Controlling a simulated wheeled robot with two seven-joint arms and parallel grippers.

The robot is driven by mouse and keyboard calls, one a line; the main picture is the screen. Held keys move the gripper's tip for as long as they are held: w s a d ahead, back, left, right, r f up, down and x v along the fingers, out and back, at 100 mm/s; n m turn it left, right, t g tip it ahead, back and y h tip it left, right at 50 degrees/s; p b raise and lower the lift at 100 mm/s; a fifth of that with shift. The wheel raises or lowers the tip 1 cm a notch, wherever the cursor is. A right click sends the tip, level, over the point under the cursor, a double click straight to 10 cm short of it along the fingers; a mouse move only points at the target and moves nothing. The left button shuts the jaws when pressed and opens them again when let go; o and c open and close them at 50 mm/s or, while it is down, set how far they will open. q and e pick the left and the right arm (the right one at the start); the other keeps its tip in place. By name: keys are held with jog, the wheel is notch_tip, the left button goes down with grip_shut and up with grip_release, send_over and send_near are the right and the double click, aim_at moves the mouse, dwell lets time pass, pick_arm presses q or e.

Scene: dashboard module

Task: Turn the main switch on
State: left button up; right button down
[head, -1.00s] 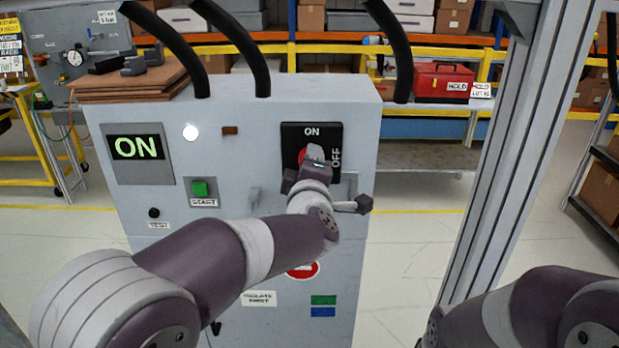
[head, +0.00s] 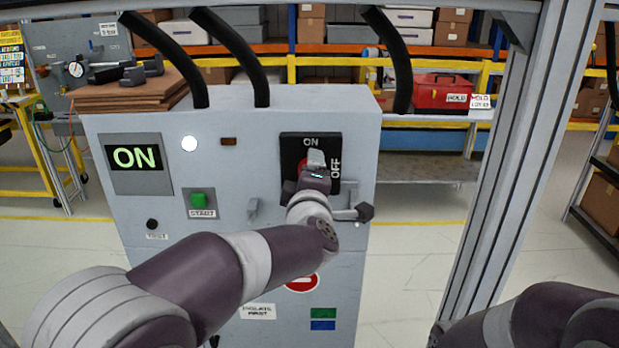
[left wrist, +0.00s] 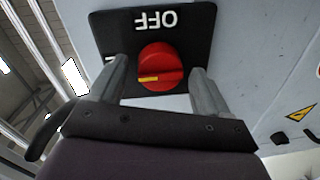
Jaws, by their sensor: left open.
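The main switch is a red rotary knob (left wrist: 161,68) on a black plate (head: 293,145) marked ON at the top and OFF at the right. In the left wrist view the knob's yellow mark lies toward the plate's ON side. My left gripper (left wrist: 160,85) is open, with one finger on each side of the knob; I cannot tell whether they touch it. In the head view my gripper hides most of the knob. The display (head: 137,157) on the cabinet reads ON and a round white lamp (head: 189,144) is lit. My right gripper is out of view.
The grey cabinet (head: 240,115) also carries a green START button (head: 199,200) and a dark latch handle (head: 364,212) right of my left wrist. A metal post (head: 500,150) stands to the right. Brown boards (head: 130,95) lie on the cabinet's left top.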

pick_arm(q)
jog(key=shift+s, duration=0.1)
jog(key=s+b, duration=0.1)
jog(key=s, duration=1.1)
jog(key=shift+s+r, duration=0.2)
jog(key=shift+r, duration=0.2)
jog(key=s+d+f+m+g+h, duration=0.35)
jog(key=d+f+m+h, duration=0.3)
jog(key=m, duration=0.25)
notch_tip(320, 180, down, 7)
jog(key=s+a+m+g+p, duration=0.2)
jog(key=s+m+g, duration=0.1)
jog(key=m+g, duration=0.2)
jog(key=s+a+f+g+y+p, duration=0.1)
jog(key=s+a+f+g+y, duration=0.1)
jog(key=a, duration=0.5)
jog(key=s+a+f+m+g+y+p, duration=0.1)
jog(key=s+a+f+g+y+p, duration=0.1)
jog(key=a, duration=0.6)
jog(key=s+a+f+g+y+p, duration=0.1)
jog(key=s+a+f+g+y, duration=0.1)
jog(key=a, duration=0.5)
jog(key=s+f+g, duration=0.1)
jog(key=s+f, duration=0.1)
jog(key=s, duration=0.1)
jog(key=shift+s+a+f+m, duration=0.25)
jog(key=shift+f+m, duration=0.05)
